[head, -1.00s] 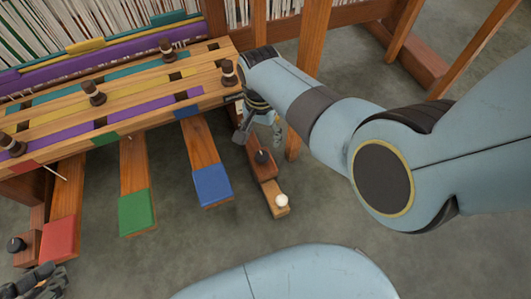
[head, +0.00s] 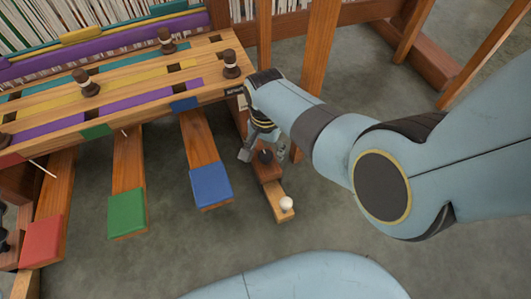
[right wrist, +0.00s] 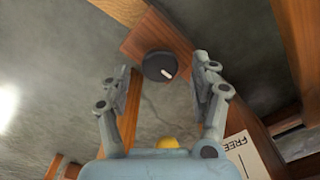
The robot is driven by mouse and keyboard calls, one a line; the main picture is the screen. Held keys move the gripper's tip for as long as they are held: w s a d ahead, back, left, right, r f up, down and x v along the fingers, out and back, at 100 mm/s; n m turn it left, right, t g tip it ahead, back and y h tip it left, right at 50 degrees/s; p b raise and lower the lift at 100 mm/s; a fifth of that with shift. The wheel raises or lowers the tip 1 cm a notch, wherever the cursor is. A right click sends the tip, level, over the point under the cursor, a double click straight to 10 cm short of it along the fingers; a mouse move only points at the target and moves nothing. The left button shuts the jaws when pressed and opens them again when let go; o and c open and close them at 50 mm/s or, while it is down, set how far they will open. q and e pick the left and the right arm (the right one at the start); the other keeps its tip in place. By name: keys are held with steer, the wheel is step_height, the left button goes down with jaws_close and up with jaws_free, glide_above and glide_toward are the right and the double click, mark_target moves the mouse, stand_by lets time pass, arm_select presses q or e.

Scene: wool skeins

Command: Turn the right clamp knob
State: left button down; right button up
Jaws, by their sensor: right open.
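The right clamp knob (head: 265,155) is a small dark round knob on a wooden block below the right end of the loom. In the right wrist view the knob (right wrist: 157,66) has a white mark pointing to the lower right. My right gripper (head: 262,152) is open around the knob in the head view. In the right wrist view its fingers (right wrist: 162,66) appear on either side of the knob, with gaps to both. I cannot tell how far above the knob the fingertips are.
A pale card reading "FREE" (right wrist: 243,152) lies beside the right finger. A white ball-ended wooden lever (head: 286,203) sticks out below the block. Blue (head: 211,185), green (head: 127,213) and red (head: 42,241) pedals stand to the left. A wooden post (head: 318,65) rises close to my right arm.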

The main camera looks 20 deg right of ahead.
steer(key=shift+f+b, duration=0.4)
steer(key=shift+f, duration=0.3)
arm_select(q)
step_height(320, 180, up, 7)
steer(key=w+t+h, duration=0.1)
steer(key=w+t, duration=0.1)
steer(key=t, duration=0.1)
steer(key=shift+w+d+m, duration=0.15)
steer(key=shift+d+m, duration=0.2)
steer(key=shift+m, duration=0.05)
arm_select(e)
steer(key=c, duration=1.1)
